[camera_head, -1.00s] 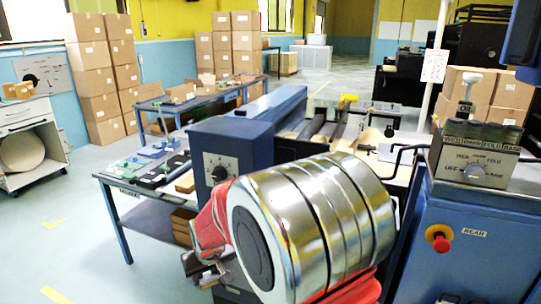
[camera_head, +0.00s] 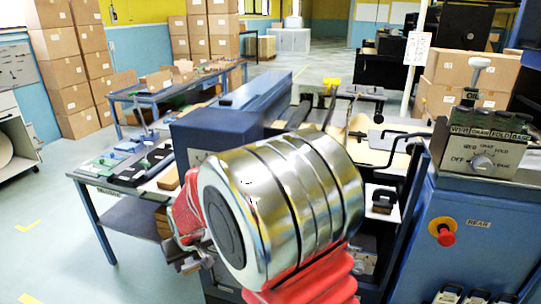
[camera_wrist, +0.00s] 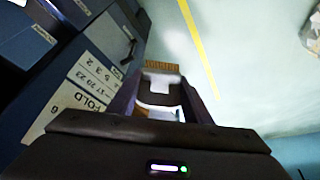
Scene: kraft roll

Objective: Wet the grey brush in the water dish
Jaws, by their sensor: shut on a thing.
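In the wrist view my gripper (camera_wrist: 160,104) is shut on what looks like the brush (camera_wrist: 160,84). Its pale grey-white body lies between the fingers and a brown bristle-like strip (camera_wrist: 161,68) shows beyond the tips. Pale floor lies beyond it. In the head view my large silver and red arm covers the middle, and the gripper end shows only partly at its lower left; the brush cannot be made out there. I cannot identify the water dish in either view.
A blue machine (camera_head: 215,135) stands behind my arm. A workbench (camera_head: 95,185) with small tools is on the left. A control cabinet (camera_head: 470,215) with a red stop button (camera_head: 446,238) stands close on the right. Stacked cartons (camera_head: 70,60) stand far left. Floor at lower left is clear.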

